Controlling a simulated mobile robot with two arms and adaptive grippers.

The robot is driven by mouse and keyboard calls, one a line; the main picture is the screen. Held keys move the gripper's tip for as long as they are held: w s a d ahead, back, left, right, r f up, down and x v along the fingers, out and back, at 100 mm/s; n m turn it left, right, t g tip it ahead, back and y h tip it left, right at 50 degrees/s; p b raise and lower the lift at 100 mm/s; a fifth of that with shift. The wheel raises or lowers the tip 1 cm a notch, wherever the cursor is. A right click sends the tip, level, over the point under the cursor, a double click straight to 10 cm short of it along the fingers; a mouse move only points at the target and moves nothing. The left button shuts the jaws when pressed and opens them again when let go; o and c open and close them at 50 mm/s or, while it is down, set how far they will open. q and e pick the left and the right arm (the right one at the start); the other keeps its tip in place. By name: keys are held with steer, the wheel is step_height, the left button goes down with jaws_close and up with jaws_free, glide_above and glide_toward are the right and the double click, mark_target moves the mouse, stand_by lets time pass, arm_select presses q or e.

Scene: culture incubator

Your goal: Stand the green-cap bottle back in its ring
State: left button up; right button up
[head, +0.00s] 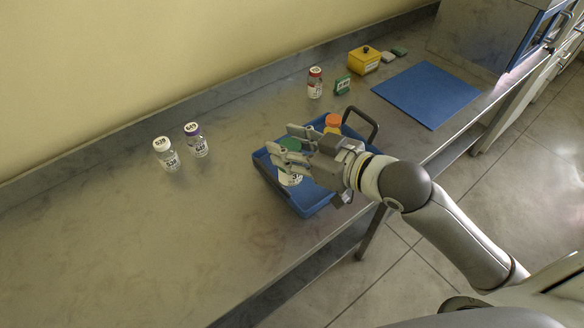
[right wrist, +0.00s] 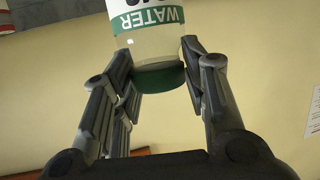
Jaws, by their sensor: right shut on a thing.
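The green-cap bottle shows its green cap (head: 291,145) and white label (head: 289,179) between the fingers of my right gripper (head: 288,149). The gripper is shut on it from the side. In the right wrist view the bottle's "WATER" label (right wrist: 155,18) and green cap (right wrist: 162,77) sit between the fingers, inverted in that picture. In the head view the bottle looks upright, over the left part of the blue tray (head: 307,206). I cannot tell whether its base touches the tray. No ring is clearly visible; the gripper and bottle hide much of the tray. My left gripper is not in view.
An orange-capped bottle (head: 333,121) stands in the tray near its dark handle (head: 372,124). A red-capped bottle (head: 315,83), yellow box (head: 364,61) and blue mat (head: 427,94) are farther back.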

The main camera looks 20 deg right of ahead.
steer(key=shift+s+f+b, duration=0.15)
steer(key=shift+f+b, duration=0.15)
steer(key=shift+b, duration=0.15)
steer(key=shift+d+f, duration=0.1)
steer(key=b, duration=0.1)
steer(key=w+b, duration=0.1)
steer(key=w+f+b, duration=0.1)
steer(key=shift+w+d, duration=0.25)
steer(key=shift+d, duration=0.1)
arm_select(q)
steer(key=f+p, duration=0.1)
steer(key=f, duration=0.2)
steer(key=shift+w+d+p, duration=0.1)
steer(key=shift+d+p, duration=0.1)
steer(key=shift+p, duration=0.15)
arm_select(e)
steer(key=w+d+f, duration=0.3)
steer(key=w+f, duration=0.7)
steer(key=f, duration=0.1)
steer(key=shift+w+d+f, duration=0.15)
steer(key=shift+w+f, duration=0.15)
steer(key=shift+w, duration=0.1)
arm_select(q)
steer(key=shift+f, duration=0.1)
arm_select(e)
steer(key=o, duration=0.9)
steer(key=shift+f, duration=0.2)
steer(key=o, duration=0.5)
steer(key=shift+c, duration=0.2)
